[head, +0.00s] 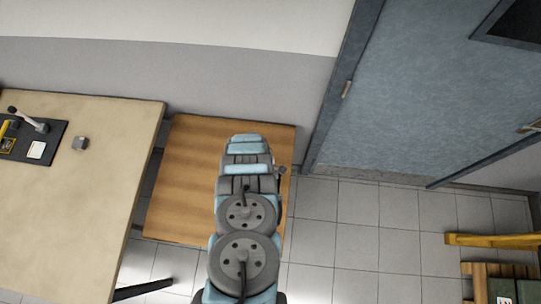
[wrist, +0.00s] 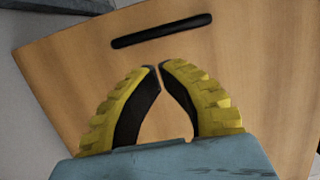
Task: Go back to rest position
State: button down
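My gripper (wrist: 159,67) shows in the wrist view with two yellow ribbed fingers and black inner pads. Its fingertips come together at the top with only a sliver between them, and nothing is held. It is over a brown wooden surface (wrist: 240,50) with a long dark slot or bar (wrist: 162,31) just beyond the fingertips. In the head view my arm reaches out over the same wooden surface (head: 185,180), and the gripper itself is hidden by the arm.
A beige table (head: 90,200) stands left, with a black mat (head: 53,135) of tools and a small grey block (head: 80,143). A blue door (head: 410,90) is at the back right. Tiled floor (head: 350,240) is open to the right; a wooden pallet (head: 480,283) sits lower right.

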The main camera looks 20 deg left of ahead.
jog(key=shift+p+v, duration=0.3)
jog(key=shift+v, duration=0.45)
